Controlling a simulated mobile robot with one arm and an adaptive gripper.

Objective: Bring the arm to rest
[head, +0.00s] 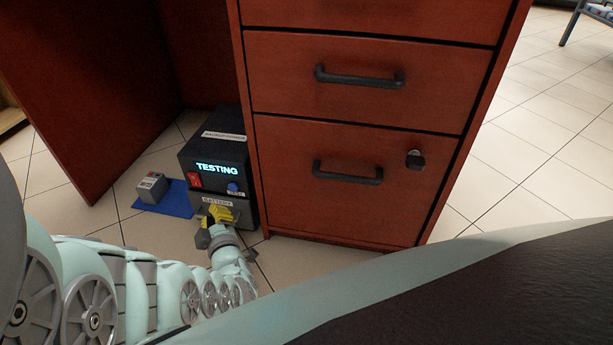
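My arm (150,288) reaches in from the lower left, low over the floor. Its end, my gripper (218,220), is at the front of a black box (213,153), at the lower part marked "BATTERY". A yellow piece shows there; I cannot tell if it is part of my gripper or of the box. Whether the fingers are open or shut, touch the box or hold anything is too small and hidden to tell. The box's screen reads "TESTING", with a red switch and a blue button below it.
A small grey block (152,187) stands on a blue mat (178,199) left of the box. A red-brown drawer cabinet (345,185) with dark handles stands close on the right, a desk side panel (85,90) on the left. Tiled floor is clear at far right.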

